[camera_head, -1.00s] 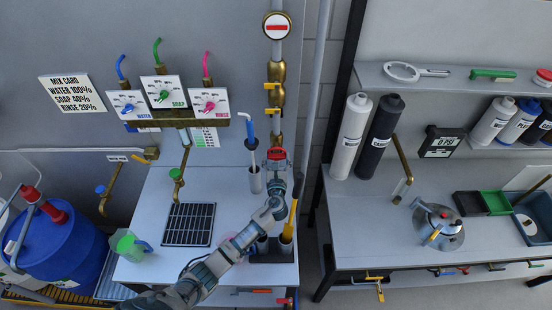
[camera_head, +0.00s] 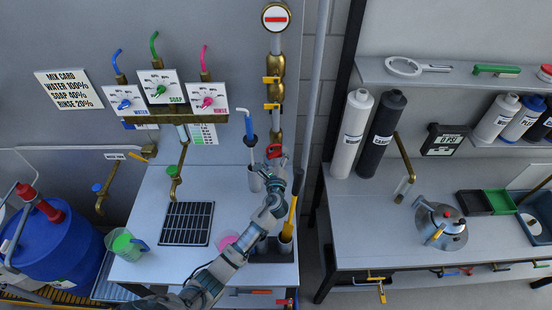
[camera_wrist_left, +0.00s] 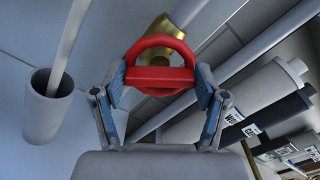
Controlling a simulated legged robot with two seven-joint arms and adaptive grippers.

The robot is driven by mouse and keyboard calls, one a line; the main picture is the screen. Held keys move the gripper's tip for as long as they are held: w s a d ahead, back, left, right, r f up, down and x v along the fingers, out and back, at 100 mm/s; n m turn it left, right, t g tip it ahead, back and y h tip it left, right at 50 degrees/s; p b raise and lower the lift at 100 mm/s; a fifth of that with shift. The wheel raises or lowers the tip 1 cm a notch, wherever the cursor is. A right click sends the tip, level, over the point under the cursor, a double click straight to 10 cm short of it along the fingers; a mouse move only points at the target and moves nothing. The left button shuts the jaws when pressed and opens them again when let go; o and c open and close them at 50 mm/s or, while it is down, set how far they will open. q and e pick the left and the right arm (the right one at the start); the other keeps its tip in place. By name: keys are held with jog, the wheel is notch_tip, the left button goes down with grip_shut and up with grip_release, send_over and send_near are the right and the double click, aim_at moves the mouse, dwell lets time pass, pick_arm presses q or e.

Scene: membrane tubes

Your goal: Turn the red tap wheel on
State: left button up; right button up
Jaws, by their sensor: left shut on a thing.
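The red tap wheel (camera_head: 274,150) is on the brass and grey vertical pipe, right of the panel with the dials. In the left wrist view the wheel (camera_wrist_left: 160,75) is a red ring with a thick crossbar, in front of a brass fitting (camera_wrist_left: 160,36). My left gripper (camera_head: 277,168) reaches up to the wheel from below. In the wrist view its blue-padded fingers (camera_wrist_left: 161,84) stand on both sides of the wheel, shut on its rim. The gripper partly hides the wheel in the head view. My right gripper is not in view.
A grey holder (camera_head: 256,181) with a blue-tipped wand stands close left of the gripper. A yellow-handled tool (camera_head: 291,217) stands beside my forearm. A pink cup (camera_head: 228,239) and a green cup (camera_head: 123,243) are on the counter. White and dark cylinders (camera_head: 351,135) stand to the right.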

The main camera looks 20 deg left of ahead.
pick_arm(q)
jog(key=n+b, duration=0.2)
jog(key=n, duration=0.3)
jog(key=shift+a+n+b, duration=0.1)
jog(key=shift+n+b, duration=0.2)
jog(key=shift+b, duration=0.05)
jog(key=n+b, duration=0.2)
jog(key=n, duration=0.2)
jog(key=shift+n, duration=0.4)
